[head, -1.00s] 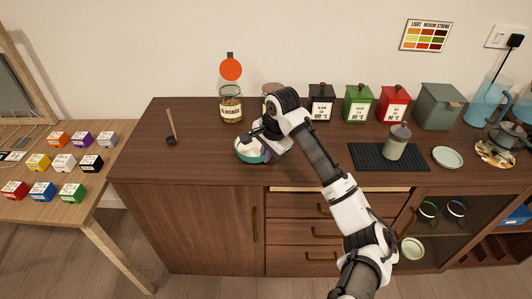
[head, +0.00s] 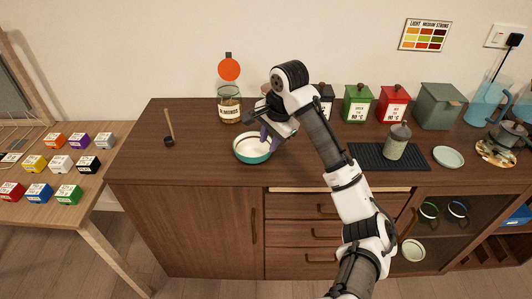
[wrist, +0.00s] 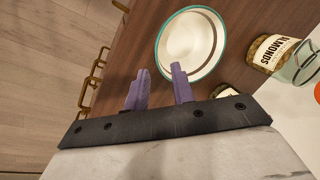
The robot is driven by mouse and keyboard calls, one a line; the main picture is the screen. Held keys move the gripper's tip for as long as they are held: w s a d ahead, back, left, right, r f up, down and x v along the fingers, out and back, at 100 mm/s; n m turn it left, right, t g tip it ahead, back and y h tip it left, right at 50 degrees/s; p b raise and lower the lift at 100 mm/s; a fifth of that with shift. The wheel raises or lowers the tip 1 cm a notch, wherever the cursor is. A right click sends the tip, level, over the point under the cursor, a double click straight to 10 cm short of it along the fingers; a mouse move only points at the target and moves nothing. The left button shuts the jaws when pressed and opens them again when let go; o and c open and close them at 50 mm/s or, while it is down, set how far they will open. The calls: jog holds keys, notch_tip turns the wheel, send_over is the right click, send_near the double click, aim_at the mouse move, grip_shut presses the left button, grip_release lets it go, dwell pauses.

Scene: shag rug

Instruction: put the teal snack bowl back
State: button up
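The teal snack bowl (head: 240,156), with a teal outside and a white inside, stands upright on the wooden cabinet top, left of my arm. It also shows in the wrist view (wrist: 190,45), beyond my fingertips. My gripper (head: 268,136) is at the bowl's right side in the head view. In the wrist view its two purple fingers (wrist: 159,83) stand apart with nothing between them. The bowl looks clear of the fingers; whether a finger touches its rim cannot be told from the head view.
An almonds jar (head: 230,106) stands behind the bowl, and a small dark cup with a stick (head: 169,141) is at left. Black, green (head: 357,105) and red canisters line the back. A black ribbed mat (head: 365,155) with a grey canister lies right. The cabinet top (head: 200,165) is clear left of the bowl.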

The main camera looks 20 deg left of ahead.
jog(key=shift+v, duration=2.75)
